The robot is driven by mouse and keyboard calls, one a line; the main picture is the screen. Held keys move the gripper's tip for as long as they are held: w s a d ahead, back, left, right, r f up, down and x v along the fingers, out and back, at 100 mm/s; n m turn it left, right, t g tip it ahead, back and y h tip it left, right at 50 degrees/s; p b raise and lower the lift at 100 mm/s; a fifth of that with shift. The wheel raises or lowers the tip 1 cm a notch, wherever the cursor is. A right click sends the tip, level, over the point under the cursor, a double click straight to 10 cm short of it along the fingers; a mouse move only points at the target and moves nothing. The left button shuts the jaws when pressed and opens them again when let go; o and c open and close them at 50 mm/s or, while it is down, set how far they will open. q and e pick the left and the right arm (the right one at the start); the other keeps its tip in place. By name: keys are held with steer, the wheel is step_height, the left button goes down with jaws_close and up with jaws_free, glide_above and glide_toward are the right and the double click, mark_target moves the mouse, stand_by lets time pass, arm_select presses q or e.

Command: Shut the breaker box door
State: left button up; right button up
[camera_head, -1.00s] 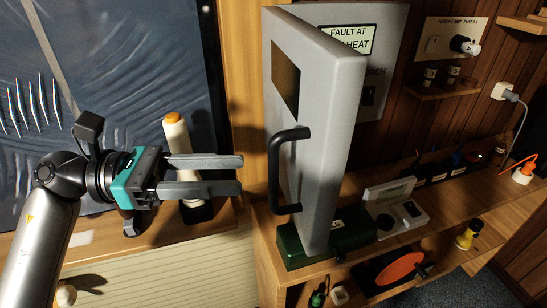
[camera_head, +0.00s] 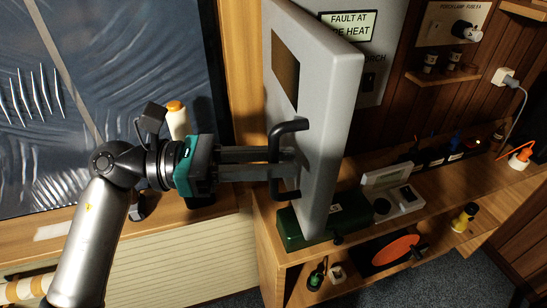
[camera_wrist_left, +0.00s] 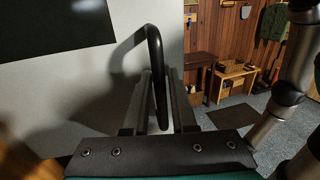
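The breaker box door (camera_head: 330,130) is a thick grey panel that stands swung open, edge toward me. A black D-shaped handle (camera_head: 276,186) is on its left face; it also shows in the left wrist view (camera_wrist_left: 155,50). My left gripper (camera_head: 285,164) is at the handle. Its two fingers (camera_wrist_left: 160,85) lie on either side of the handle bar, with narrow gaps visible in the left wrist view, so it looks open around the bar. The fingertips are close to the door face; contact cannot be told. The grey box (camera_head: 385,60) with a fault label is behind the door. My right gripper is not in view.
A green case (camera_head: 350,215) and a grey meter (camera_head: 400,195) sit on the wooden bench close under the door. A white bottle with an orange cap (camera_head: 177,120) stands behind my left arm. An orange disc (camera_head: 395,250) lies on the lower shelf.

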arm_select(q)
jaws_close()
stand_by(1.0)
